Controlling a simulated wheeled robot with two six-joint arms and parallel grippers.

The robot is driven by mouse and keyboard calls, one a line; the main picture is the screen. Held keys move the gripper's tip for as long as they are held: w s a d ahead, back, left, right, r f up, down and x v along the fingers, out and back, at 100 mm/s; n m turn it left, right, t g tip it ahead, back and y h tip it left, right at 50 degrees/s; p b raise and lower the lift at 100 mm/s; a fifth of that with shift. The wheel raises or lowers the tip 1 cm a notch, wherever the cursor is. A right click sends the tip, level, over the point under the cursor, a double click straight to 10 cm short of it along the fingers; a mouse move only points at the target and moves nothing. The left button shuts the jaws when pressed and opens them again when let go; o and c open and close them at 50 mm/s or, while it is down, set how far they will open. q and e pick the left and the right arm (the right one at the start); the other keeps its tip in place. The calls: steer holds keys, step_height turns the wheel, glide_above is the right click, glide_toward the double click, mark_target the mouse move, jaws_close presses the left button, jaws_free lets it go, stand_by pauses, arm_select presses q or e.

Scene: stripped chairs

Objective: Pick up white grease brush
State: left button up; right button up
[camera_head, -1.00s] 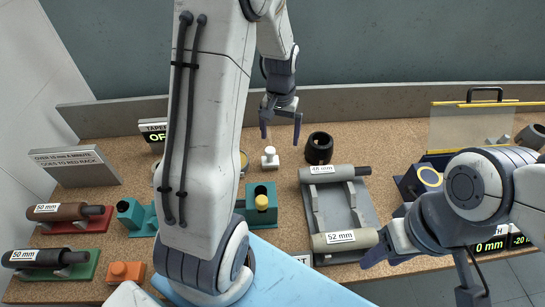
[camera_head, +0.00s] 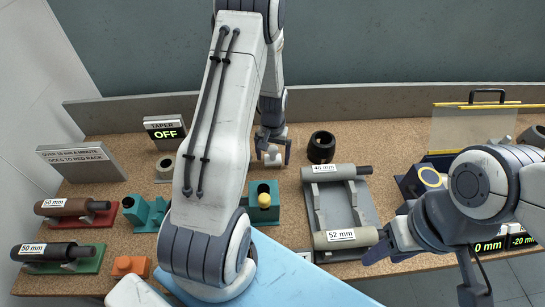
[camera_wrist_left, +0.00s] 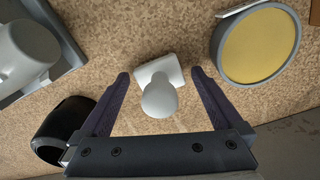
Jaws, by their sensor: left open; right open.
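The white grease brush (camera_head: 272,156) stands on the cork-topped bench, with a rounded knob on a small white block. It also shows in the left wrist view (camera_wrist_left: 158,92), between the two fingers. My left gripper (camera_head: 273,153) is open and lowered around the brush, one finger on either side; in the wrist view (camera_wrist_left: 160,78) gaps show between the fingers and the brush. My right gripper (camera_head: 376,255) is at the front right, beside the 52 mm roller, far from the brush; its fingers are partly hidden.
A black ring (camera_head: 321,147) stands just right of the left gripper. A grey rack (camera_head: 344,205) holds two grey rollers. A green block with a yellow knob (camera_head: 263,200) is in front of the brush. A round yellow-faced tin (camera_wrist_left: 256,44) lies close by in the wrist view.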

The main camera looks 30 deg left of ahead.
mark_target(274, 148)
arm_select(q)
steer(key=c, duration=1.3)
steer(key=shift+r, duration=0.1)
steer(key=shift+r, duration=0.65)
steer(key=r, duration=0.1)
steer(key=r+b, duration=0.1)
steer(key=r, duration=0.1)
steer(key=shift+d, duration=0.2)
steer(key=s+d+r, duration=0.1)
steer(key=d+r, duration=0.1)
steer(key=d, duration=0.1)
steer(key=d+r+b, duration=0.1)
steer(key=d+r, duration=0.1)
steer(key=d, duration=0.2)
steer(key=s+d+r, duration=0.1)
steer(key=d+r, duration=0.1)
steer(key=d, duration=0.2)
steer(key=shift+s+r, duration=0.25)
steer(key=shift+s, duration=0.1)
steer(key=o, duration=0.6)
steer(key=c, duration=0.4)
